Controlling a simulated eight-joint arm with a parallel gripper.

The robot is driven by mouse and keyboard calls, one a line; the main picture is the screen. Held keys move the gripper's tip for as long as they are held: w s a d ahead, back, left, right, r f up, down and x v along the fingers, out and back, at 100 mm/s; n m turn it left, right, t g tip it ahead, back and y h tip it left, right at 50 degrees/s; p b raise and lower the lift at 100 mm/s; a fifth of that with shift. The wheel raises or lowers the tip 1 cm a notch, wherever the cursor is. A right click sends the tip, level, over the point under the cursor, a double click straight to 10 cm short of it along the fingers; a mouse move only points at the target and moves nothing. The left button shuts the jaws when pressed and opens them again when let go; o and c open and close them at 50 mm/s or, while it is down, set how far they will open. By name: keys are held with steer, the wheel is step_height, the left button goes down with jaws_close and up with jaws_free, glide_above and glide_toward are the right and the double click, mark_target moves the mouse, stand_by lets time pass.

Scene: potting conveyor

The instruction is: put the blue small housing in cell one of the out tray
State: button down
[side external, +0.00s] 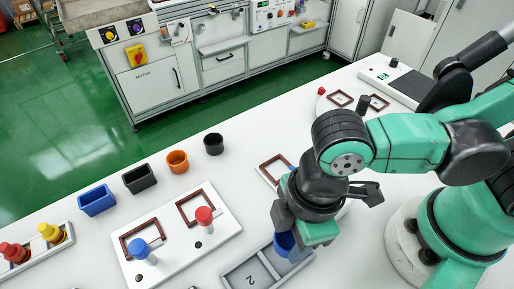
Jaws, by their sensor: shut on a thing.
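The blue small housing (285,245) is a round blue cup, partly covered by my gripper. My gripper (290,228) points down and is shut on it, above the right part of the grey out tray. The out tray (228,273) lies at the bottom middle, and its visible cell is marked 2. My gripper and the housing hide part of the tray to the right, and no mark for cell one shows. I cannot tell whether the housing touches the tray.
A white plate (182,262) with brown frames and blue and red knobs stands left of the tray. Behind it are a blue box (97,200), a black box (141,179), an orange cup (177,162) and a black cup (213,144).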

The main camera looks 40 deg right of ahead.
mark_target(290, 244)
steer(key=shift+f, duration=1.85)
steer(key=shift+c, duration=1.4)
jaws_free()
steer(key=shift+f, duration=0.15)
steer(key=r, duration=0.4)
steer(key=d+r, duration=0.1)
steer(key=r, duration=0.6)
steer(key=shift+s+d+r, duration=0.15)
steer(key=shift+s+r, duration=0.15)
steer(key=shift+r, duration=0.1)
steer(key=shift+w+d+r, duration=0.1)
steer(key=shift+r, duration=0.05)
steer(key=w+d+m+t, duration=0.3)
steer(key=w+d+m, duration=0.3)
steer(key=d+m, duration=0.1)
steer(key=w+d+m+t+h, duration=0.1)
steer(key=w+d+m+t, duration=0.2)
steer(key=w+d+m, duration=0.3)
steer(key=d+m, duration=0.1)
steer(key=d, duration=0.3)
steer(key=shift+w+d+t, duration=0.2)
steer(key=shift+w+t, duration=0.1)
steer(key=shift+t, duration=0.1)
